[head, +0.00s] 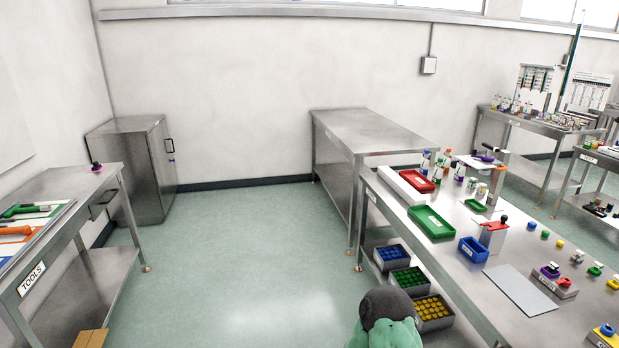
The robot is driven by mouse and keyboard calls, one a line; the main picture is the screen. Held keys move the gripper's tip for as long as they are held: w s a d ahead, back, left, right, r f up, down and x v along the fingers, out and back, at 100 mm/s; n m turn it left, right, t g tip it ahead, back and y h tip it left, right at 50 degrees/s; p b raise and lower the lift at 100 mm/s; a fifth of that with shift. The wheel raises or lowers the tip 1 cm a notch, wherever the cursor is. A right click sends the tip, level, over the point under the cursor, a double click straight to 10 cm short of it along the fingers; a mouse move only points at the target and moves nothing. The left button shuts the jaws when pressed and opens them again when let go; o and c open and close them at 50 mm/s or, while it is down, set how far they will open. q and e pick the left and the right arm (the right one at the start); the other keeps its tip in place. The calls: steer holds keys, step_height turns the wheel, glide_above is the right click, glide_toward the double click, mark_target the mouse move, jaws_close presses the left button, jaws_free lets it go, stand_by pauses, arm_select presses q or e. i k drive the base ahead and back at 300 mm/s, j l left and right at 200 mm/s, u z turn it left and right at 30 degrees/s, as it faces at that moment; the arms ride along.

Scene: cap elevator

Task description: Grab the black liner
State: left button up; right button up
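I cannot make out a black liner for certain in the head view. Small dark items (600,209) lie on a low shelf at the far right, too small to identify. A small purple piece with a black knob (95,167) stands on the left table. Neither of my grippers is in view. A mint-green and dark grey rounded part, possibly mine, shows at the bottom centre.
The right workbench (515,290) holds a red tray (417,181), a green tray (432,221), a blue bin (473,250) and several small coloured parts. The tools table (60,240) stands left. A metal cabinet (137,170) is behind. Floor (240,260) between is clear.

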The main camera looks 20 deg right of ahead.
mark_target(553, 266)
steer(key=i+l+z, duration=0.15)
steer(key=i+z, duration=0.35)
steer(key=i+j+z, duration=0.15)
steer(key=i+z, duration=0.3)
steer(key=i, duration=0.25)
steer(key=i+j+z, duration=0.35)
steer(key=i+z, duration=0.15)
steer(key=i, duration=0.1)
